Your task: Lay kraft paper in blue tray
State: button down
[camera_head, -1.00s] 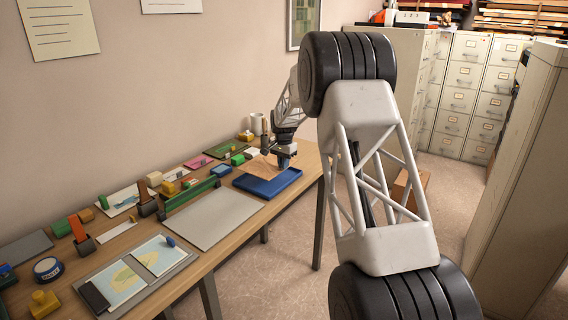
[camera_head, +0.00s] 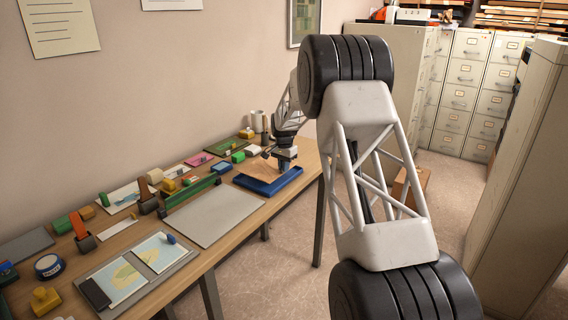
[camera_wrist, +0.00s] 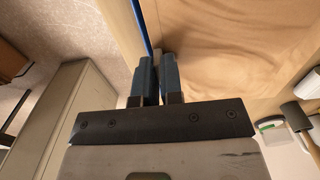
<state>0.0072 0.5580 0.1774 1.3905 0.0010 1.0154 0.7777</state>
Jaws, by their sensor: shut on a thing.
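The kraft paper (camera_head: 261,168) is a tan sheet over the back part of the blue tray (camera_head: 270,190) on the table. The tray's front part shows in front of it. My gripper (camera_head: 286,168) is low at the tray's right side and shut on the sheet's edge. In the wrist view, the paper (camera_wrist: 225,45) spreads to the right of my nearly closed fingers (camera_wrist: 157,72), with soft creases on it. A thin blue tray edge (camera_wrist: 141,22) runs up from the fingers. The exact grip is partly hidden, and I cannot tell whether the paper touches the tray floor.
A grey board (camera_head: 213,215) lies in front of the tray. A long green holder (camera_head: 190,194) and small stationery items stand along the wall side. White rolls (camera_head: 257,121) stand behind the tray. The table's right edge is close to my gripper.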

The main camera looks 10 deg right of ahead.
jog(key=shift+f, duration=1.75)
jog(key=shift+f, duration=0.45)
jog(key=c, duration=1.2)
grip_release()
jog(key=c, duration=0.3)
jog(key=shift+r, duration=0.15)
